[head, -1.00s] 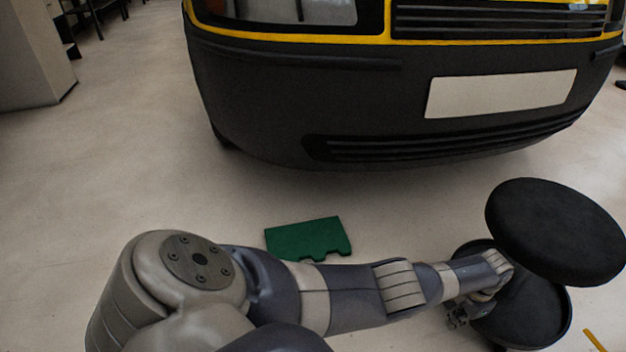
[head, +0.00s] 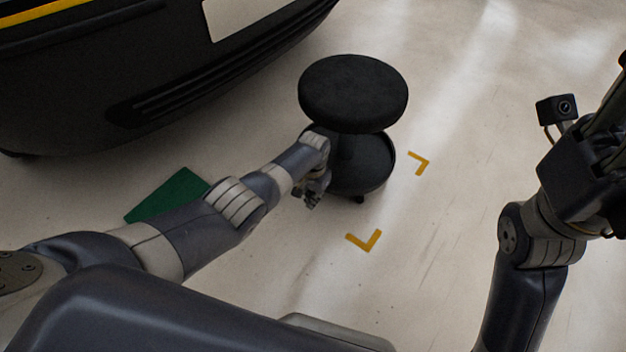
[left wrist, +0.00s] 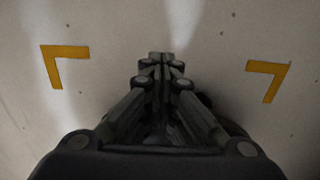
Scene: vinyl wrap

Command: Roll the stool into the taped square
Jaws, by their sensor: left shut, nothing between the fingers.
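The stool has a round black seat (head: 352,93) above a round dark lower tray (head: 366,165). It stands upright on the floor in the head view. Two yellow tape corners (head: 420,163) (head: 367,241) lie to its right and below it in the picture, and the stool appears outside them. Two corners also show in the left wrist view (left wrist: 62,58) (left wrist: 270,75). My left gripper (head: 311,198) is shut and empty, low at the left side of the tray; contact is unclear. My right gripper (head: 608,140) is only partly visible at the right edge, its fingers unclear.
A black vehicle bumper (head: 160,75) fills the upper left. A green flat piece (head: 166,194) lies on the floor left of the stool, partly behind my left arm. The pale floor right of the stool is open.

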